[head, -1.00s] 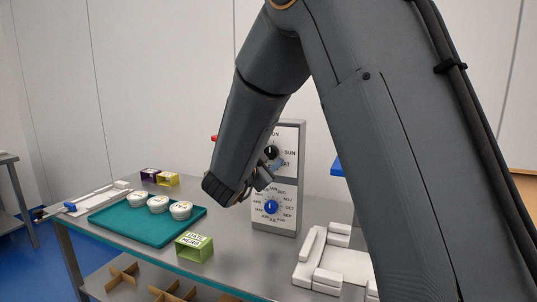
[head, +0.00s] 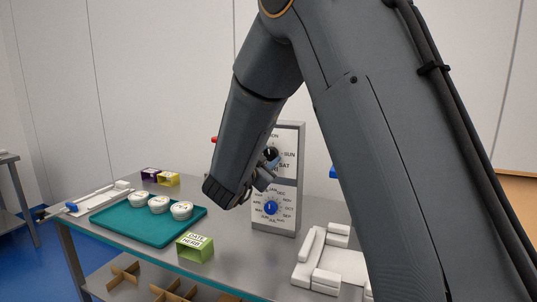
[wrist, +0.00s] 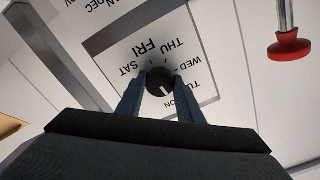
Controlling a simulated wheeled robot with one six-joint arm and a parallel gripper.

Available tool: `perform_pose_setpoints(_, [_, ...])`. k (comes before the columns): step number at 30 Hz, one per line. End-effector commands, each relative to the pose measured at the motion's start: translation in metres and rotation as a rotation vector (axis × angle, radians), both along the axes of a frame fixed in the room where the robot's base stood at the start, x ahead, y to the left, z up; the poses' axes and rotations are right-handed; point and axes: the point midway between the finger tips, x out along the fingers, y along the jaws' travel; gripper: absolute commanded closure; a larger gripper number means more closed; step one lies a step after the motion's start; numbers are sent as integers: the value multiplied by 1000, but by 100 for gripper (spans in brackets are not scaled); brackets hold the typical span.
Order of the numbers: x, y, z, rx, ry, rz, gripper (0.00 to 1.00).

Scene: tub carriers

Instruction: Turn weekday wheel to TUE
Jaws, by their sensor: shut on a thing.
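The weekday wheel is a black round knob (wrist: 158,81) on the upper white panel of a grey upright box (head: 300,165). In the wrist view, day labels ring it: SAT, FRI, THU, WED, part of TU and one ending in ON. The knob's white mark points down and slightly right, roughly toward the ON label. My gripper (wrist: 159,88) is shut on the knob, one blue-grey finger on each side. The fingers hide part of the label ring. In the head view, SUN and SAT show to the right of the knob.
Below is a month dial with a blue knob (head: 271,208). A red-ended lever (wrist: 289,46) projects close by. A teal tray (head: 128,232) with three white tubs, a green box (head: 195,247) and a white carrier (head: 335,264) stand on the metal table.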

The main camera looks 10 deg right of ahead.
Motion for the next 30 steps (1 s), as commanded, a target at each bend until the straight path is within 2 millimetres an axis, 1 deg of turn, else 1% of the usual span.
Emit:
perform_pose_setpoints(12, [-1,0,2,-280,205,0,89])
perform_pose_setpoints(18, [-1,0,1,-390,285,0,89])
perform_pose_setpoints(24, [-1,-1,1,-461,336,0,89])
perform_pose_setpoints(30, [-1,-1,0,-495,361,0,89])
